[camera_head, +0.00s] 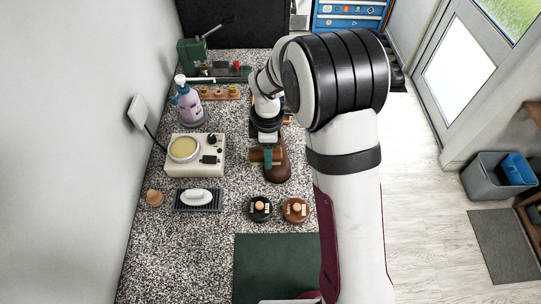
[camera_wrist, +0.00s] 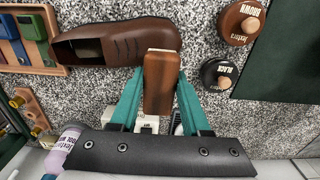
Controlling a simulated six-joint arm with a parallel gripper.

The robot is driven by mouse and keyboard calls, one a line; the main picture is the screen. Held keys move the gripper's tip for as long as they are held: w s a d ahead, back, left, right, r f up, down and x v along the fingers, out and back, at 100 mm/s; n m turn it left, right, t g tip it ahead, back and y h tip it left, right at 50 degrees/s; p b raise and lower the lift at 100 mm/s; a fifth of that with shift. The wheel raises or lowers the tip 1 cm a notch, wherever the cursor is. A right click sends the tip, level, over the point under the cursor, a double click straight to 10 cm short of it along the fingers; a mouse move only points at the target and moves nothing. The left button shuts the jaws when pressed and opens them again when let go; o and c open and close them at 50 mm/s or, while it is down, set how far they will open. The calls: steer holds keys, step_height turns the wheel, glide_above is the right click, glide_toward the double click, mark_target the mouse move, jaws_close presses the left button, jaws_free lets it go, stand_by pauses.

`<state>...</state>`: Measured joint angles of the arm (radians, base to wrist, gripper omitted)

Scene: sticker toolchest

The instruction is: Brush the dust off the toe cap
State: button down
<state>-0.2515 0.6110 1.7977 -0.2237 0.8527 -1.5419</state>
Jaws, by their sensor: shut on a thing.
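A brown leather shoe (camera_head: 279,167) stands on the speckled counter under my arm's end. In the wrist view the shoe (camera_wrist: 115,42) lies across the top left, its opening to the left and its rounded toe to the right. My gripper (camera_wrist: 160,84) has teal fingers, shut on a wooden brush (camera_wrist: 159,88). The brush's pale end overlaps the toe's lower edge in that view; I cannot tell whether it touches. In the head view my gripper (camera_head: 267,158) and the brush are beside the shoe's upper part. I cannot make out dust on the toe cap.
Two lidded tins, black (camera_head: 260,209) and brown (camera_head: 295,211), stand in front of the shoe. A cream appliance (camera_head: 195,155), a dark tray (camera_head: 180,207) with a white object, and a spray bottle (camera_head: 187,104) are at left. A green mat (camera_head: 270,265) lies at the front.

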steer(key=shift+r, duration=2.45)
